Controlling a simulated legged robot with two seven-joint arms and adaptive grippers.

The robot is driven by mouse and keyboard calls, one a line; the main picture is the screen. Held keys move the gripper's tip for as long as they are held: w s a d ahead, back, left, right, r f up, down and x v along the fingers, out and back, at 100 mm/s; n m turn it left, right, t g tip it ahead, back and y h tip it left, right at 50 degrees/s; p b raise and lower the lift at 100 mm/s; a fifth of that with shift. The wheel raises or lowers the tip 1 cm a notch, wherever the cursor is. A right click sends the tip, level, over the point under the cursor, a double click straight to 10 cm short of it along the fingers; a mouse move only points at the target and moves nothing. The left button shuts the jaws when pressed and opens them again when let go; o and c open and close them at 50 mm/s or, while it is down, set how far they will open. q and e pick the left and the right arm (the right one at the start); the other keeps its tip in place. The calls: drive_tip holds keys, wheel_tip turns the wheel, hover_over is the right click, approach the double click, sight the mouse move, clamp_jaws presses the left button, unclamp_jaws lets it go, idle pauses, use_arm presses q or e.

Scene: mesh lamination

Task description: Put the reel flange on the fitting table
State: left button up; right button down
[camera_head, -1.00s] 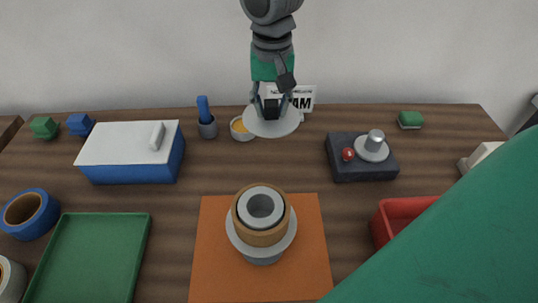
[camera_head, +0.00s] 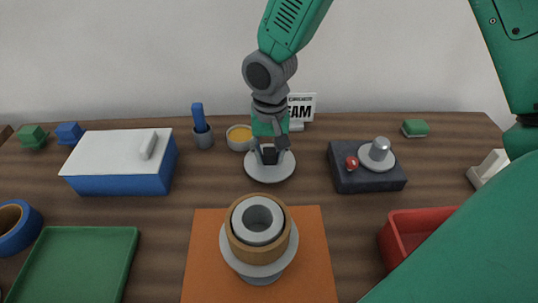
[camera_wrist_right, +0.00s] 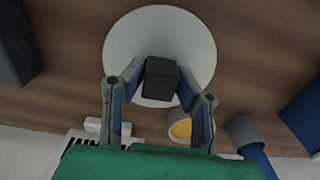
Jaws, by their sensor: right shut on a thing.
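The reel flange is a pale round disc (camera_head: 269,173) with a dark block at its middle. My right gripper (camera_head: 270,155) is shut on that dark block (camera_wrist_right: 160,80), and the disc spreads beyond the fingers in the wrist view (camera_wrist_right: 150,28). The flange is between the yellow-filled bowl and the stack; I cannot tell whether it touches the table. The stack on the orange mat (camera_head: 205,265) has a pale lower disc (camera_head: 284,264), a brown ring (camera_head: 258,247) and a grey core (camera_head: 258,221). I cannot tell which surface is the fitting table. My left gripper is not in view.
A blue box with a white lid (camera_head: 120,160) and a green tray (camera_head: 80,265) are at left. A dark box with a red button (camera_head: 366,180) is right of the flange, above a red bin (camera_head: 405,225). A bowl (camera_head: 240,138) and blue-handled tool (camera_head: 200,120) stand behind.

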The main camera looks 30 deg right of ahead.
sight(270, 151)
drive_tip(key=shift+d+f, duration=0.15)
drive_tip(key=shift+f, duration=0.15)
drive_tip(key=c, duration=1.2)
unclamp_jaws()
wheel_tip(270, 151, up, 12)
drive_tip(key=shift+r+p, duration=0.1)
drive_tip(key=shift+p, duration=0.8)
